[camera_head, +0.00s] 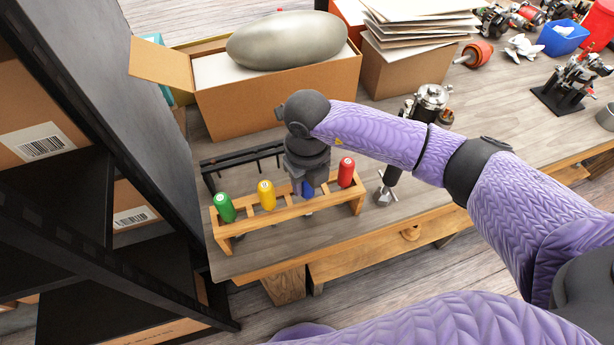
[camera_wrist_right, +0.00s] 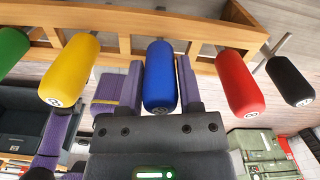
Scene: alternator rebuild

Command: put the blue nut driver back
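The blue nut driver (camera_wrist_right: 160,75) has its handle between the two fingers of my right gripper (camera_wrist_right: 163,85), with a finger against each side. In the head view a bit of its blue handle (camera_head: 308,188) shows below the gripper, between the yellow and red handles; the gripper hides the rest. The handle is in line with the other handles at the wooden rack (camera_head: 290,213). I cannot tell how deep its shaft sits in the slot. The green (camera_head: 224,207), yellow (camera_head: 266,195) and red (camera_head: 346,172) drivers stand upright in the rack. My left gripper is not in view.
A black rail rack (camera_head: 243,160) stands behind the wooden rack. A cardboard box (camera_head: 235,108) with a grey oval object (camera_head: 287,40) is further back. A dark shelf (camera_head: 120,110) is close on the left.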

